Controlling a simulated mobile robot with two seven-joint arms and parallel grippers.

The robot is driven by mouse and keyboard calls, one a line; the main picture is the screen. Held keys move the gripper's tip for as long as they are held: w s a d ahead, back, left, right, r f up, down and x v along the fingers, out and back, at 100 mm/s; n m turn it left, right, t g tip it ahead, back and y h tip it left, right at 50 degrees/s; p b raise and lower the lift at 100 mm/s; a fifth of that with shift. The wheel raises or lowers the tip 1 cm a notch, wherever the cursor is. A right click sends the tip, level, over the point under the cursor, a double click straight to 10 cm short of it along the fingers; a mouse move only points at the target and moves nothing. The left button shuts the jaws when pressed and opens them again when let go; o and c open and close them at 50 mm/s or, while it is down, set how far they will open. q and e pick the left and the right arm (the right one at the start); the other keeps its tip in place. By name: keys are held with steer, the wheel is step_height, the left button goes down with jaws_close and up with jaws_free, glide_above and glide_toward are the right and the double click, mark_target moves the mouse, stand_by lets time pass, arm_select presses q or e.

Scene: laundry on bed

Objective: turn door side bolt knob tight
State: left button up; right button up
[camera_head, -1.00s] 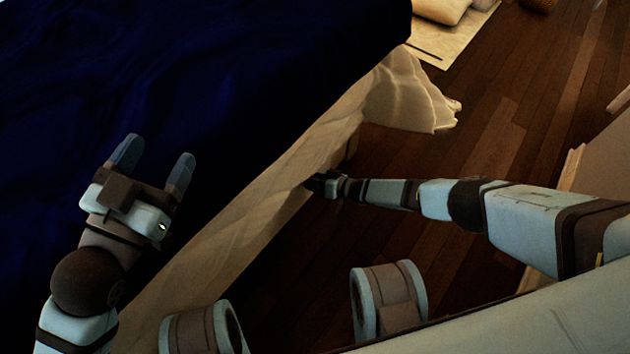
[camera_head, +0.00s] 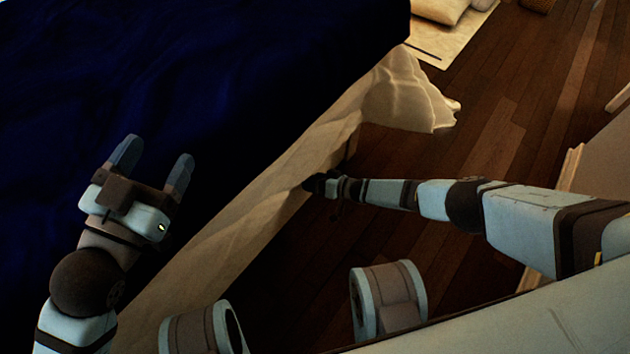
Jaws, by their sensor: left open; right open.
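My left gripper (camera_head: 152,158) is open and empty above the dark blue bed cover, its two fingers apart and pointing to the upper right. My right arm comes in from the right, and its gripper (camera_head: 314,184) is at the bed's side by the pale draped sheet. The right gripper is small and dark, and its fingers are hard to make out; nothing shows held in it. No bolt or knob can be made out in this view.
The bed with its dark blue cover (camera_head: 230,75) fills the upper left. A pale sheet (camera_head: 408,95) hangs to the wooden floor (camera_head: 500,130). Cushions (camera_head: 440,10) lie on a light rug at the top. A pale panel (camera_head: 606,150) stands at the right edge.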

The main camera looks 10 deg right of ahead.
arm_select(q)
steer(key=shift+s+d+f+n+g+y+p, duration=0.15)
steer(key=shift+s+d+n+g+p, duration=0.3)
steer(key=shift+n+p, duration=0.45)
steer(key=shift+s+d+f+n+g+y+p, duration=0.1)
steer(key=shift+s+d+n+g+p, duration=0.15)
steer(key=shift+s+n+p, duration=0.7)
steer(key=shift+s+d+f+n+g+y+p, duration=0.15)
steer(key=shift+d+n+g+p, duration=0.2)
steer(key=shift+p, duration=1)
arm_select(e)
steer(key=v, duration=1.3)
steer(key=shift+s+d, duration=0.2)
steer(key=shift+d, duration=0.15)
arm_select(q)
steer(key=shift+a+r, duration=0.1)
arm_select(e)
steer(key=shift+r, duration=0.1)
